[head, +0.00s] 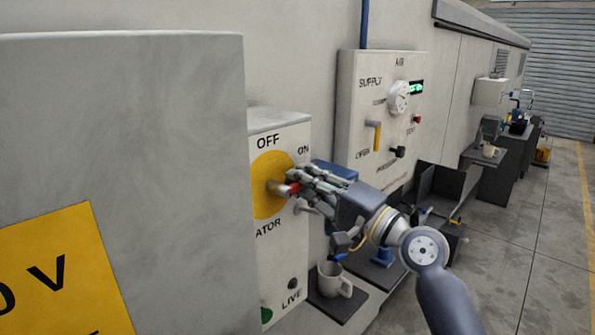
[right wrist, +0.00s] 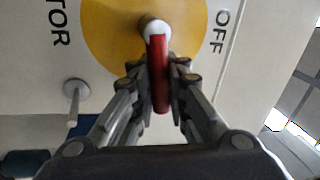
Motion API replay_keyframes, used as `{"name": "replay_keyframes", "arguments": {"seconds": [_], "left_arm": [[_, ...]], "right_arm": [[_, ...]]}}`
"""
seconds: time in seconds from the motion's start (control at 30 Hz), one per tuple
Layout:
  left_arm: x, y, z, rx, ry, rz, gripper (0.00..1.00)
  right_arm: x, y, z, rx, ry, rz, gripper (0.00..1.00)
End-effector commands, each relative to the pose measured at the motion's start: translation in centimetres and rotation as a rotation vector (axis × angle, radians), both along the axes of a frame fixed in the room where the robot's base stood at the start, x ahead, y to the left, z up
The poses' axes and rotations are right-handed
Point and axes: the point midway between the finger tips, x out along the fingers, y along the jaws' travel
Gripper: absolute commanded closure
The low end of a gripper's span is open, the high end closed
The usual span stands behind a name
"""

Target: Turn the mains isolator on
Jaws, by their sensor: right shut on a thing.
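The mains isolator (head: 290,228) is a pale box on the wall with a yellow disc (head: 262,205), OFF lettered above it and ON at the upper right. Its red handle (right wrist: 159,75) runs down from a pale hub in the right wrist view; in the head view it reaches to the right of the hub. My right gripper (head: 294,188) is shut on the red handle, its fingers on either side of it. The fingers partly hide the handle in the head view. My left gripper is not in view.
A large grey cabinet (head: 120,140) with a yellow sign blocks the left. A mug (head: 334,281) stands on a dark shelf below the isolator. An air supply panel (head: 380,120) is on the wall to the right. Open floor (head: 530,250) lies at the right.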

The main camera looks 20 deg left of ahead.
Motion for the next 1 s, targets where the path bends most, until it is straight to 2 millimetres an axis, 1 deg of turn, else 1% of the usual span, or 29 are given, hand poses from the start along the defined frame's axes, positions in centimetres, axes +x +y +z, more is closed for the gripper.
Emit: {"name": "replay_keyframes", "arguments": {"seconds": [0.03,0.1,0.33,0.53,0.93,0.97,1.0], "left_arm": [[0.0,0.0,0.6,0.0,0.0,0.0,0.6],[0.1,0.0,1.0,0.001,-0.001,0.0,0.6],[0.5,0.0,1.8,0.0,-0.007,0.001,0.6],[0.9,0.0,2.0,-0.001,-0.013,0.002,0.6],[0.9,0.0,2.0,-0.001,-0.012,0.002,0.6],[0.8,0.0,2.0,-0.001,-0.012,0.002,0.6],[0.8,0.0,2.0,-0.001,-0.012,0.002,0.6]], "right_arm": [[0.1,0.1,-0.5,0.001,0.034,0.003,1.0],[0.2,0.1,-0.7,0.016,0.071,0.003,1.0],[0.3,0.0,-1.3,0.048,0.151,0.003,1.0],[0.3,0.1,-1.6,0.06,0.179,0.002,1.0],[0.3,0.1,-1.7,0.06,0.185,0.002,1.0],[0.3,0.1,-1.7,0.06,0.185,0.002,0.81],[0.3,0.1,-1.7,0.06,0.185,0.002,0.72]]}}
